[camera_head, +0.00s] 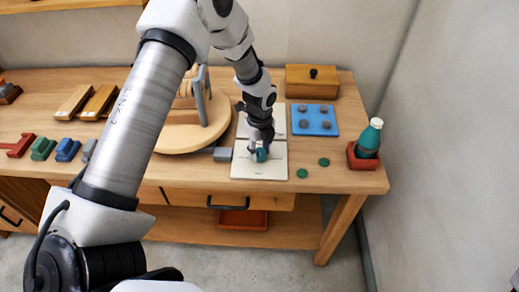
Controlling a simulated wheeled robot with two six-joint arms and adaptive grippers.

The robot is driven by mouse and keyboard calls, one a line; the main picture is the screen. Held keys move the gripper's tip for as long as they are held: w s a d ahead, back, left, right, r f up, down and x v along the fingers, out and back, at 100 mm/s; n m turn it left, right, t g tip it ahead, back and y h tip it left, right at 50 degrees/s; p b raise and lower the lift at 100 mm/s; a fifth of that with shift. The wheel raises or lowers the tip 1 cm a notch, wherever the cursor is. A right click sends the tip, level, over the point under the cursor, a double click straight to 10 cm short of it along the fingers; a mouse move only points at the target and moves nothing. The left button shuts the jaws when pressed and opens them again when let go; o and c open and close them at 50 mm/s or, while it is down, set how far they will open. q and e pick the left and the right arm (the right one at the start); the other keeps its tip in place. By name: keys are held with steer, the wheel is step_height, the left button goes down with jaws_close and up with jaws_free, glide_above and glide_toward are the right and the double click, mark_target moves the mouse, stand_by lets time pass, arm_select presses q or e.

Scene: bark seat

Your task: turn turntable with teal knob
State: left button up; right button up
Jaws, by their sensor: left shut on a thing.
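My left arm comes in from the left, and its gripper (260,152) points down over a pale square panel (244,170) near the table's front edge. It is shut on a small teal knob (262,156), partly hidden by the fingers. The knob appears to be at the panel, but I cannot tell how it is fixed. A round wooden turntable (184,139) lies left of the panel, with upright grey and wooden parts on it; my arm hides part of it. My right gripper is not in view.
A grey block (222,155) sits between turntable and panel. A second pale panel (280,122) lies behind. A blue board (315,128) with grey discs, a wooden box (311,82), two green discs (323,162) and a teal bottle (369,137) in a red holder (361,161) stand right.

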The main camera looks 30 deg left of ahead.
mark_target(260, 151)
arm_select(q)
steer(key=shift+s+f+m, duration=0.15)
steer(key=shift+m, duration=0.25)
steer(key=o, duration=1.1)
steer(key=shift+o, duration=0.2)
steer(key=shift+d, duration=0.1)
steer(key=shift+r, duration=0.25)
step_height(260, 151, up, 12)
steer(key=shift+f, duration=0.2)
